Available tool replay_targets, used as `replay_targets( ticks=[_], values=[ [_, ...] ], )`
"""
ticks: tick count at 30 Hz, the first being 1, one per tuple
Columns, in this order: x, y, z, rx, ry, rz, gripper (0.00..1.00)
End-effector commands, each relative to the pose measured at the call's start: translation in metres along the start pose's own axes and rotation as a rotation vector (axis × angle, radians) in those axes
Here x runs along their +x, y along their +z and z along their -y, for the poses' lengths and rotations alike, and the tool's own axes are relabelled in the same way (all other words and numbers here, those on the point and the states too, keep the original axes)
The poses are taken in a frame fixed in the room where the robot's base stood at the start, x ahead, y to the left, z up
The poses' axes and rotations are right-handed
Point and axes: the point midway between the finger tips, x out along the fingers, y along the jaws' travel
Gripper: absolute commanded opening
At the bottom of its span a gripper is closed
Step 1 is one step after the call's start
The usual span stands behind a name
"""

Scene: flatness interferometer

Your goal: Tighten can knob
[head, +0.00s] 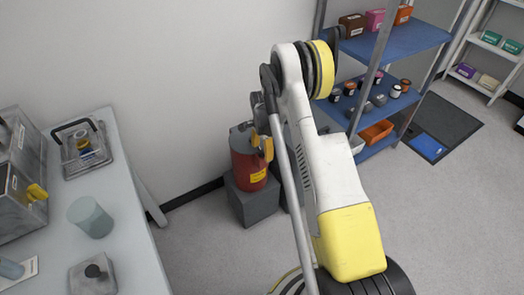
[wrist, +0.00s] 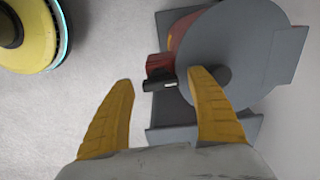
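The red can (head: 247,165) has a yellow label and stands on a dark grey block against the wall. In the wrist view I look down on its large round grey top (wrist: 240,40), with a little red body (wrist: 183,30) at the edge. A darker round hub (wrist: 223,76), perhaps the knob, is partly behind my right finger. A small red block and a short black piece (wrist: 160,84) stick out at the can's side. My gripper (wrist: 160,76) is open, its yellow fingers apart. The black piece appears between the fingertips; I cannot tell any contact.
A pale table (head: 135,185) on the left holds a metal tray, a grey-green cylinder and grey equipment. Blue shelves (head: 400,45) with boxes and small jars stand behind my arm to the right. The grey floor between table and block is clear.

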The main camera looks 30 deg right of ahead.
Motion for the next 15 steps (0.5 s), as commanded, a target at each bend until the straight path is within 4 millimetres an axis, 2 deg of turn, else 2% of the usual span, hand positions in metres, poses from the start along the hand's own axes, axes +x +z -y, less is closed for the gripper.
replay_targets(
  ticks=[5,8,15],
  values=[
    [-0.004,0.000,0.000,0.000,-0.001,0.000,0.67],
    [-0.016,0.000,0.000,0.000,-0.001,0.000,0.67],
    [-0.068,0.000,0.000,0.000,0.000,0.000,0.67]
  ],
)
